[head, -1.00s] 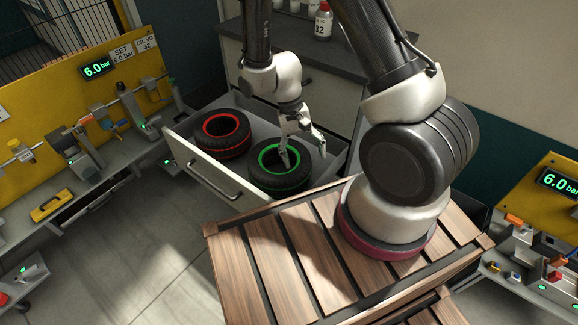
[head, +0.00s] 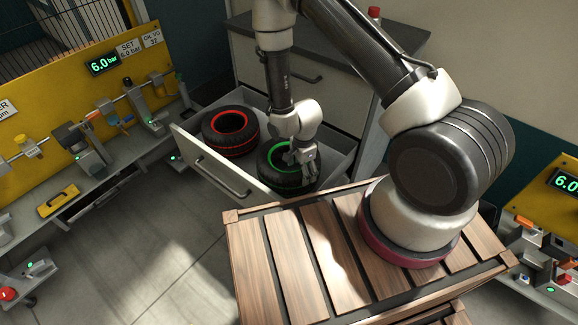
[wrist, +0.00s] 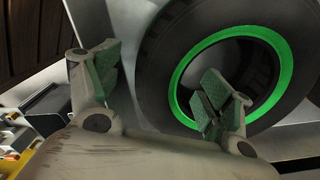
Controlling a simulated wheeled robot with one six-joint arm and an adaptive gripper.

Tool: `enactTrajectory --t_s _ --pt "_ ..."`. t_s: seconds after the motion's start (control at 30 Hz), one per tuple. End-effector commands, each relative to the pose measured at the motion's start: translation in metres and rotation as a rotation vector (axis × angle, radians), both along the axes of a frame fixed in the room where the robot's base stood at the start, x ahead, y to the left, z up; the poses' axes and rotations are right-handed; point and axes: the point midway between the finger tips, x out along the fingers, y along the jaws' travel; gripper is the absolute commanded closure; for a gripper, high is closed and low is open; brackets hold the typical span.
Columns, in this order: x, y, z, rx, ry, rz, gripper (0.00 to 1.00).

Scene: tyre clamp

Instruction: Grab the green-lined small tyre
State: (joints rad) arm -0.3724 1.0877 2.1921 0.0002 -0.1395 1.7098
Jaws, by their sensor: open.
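The green-lined small tyre (head: 270,172) lies flat in an open drawer, on the right beside a red-lined tyre (head: 230,132). My gripper (head: 301,166) is open and low over the right side of the green-lined tyre, hiding part of it. In the wrist view the same tyre (wrist: 160,60) fills the upper right, its green ring broad and clear. One finger of my gripper (wrist: 160,85) appears over the tyre's central hole and the other outside its outer edge, with the tyre's side wall between them. I cannot tell whether either finger touches the rubber.
The drawer (head: 215,172) has raised walls and a handle at its front. My wooden-slatted base top lies close in front. A yellow-backed bench (head: 60,125) with tools stands at the left, another (head: 550,200) at the right.

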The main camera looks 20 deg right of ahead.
Motion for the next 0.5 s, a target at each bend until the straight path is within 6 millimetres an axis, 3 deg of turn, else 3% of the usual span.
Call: enactTrajectory --t_s 0.27,0.5 --pt "-0.001 0.0 -0.042 -0.001 0.003 0.002 0.2" --pt "0.0 0.0 -0.047 0.0 0.0 0.002 0.2"
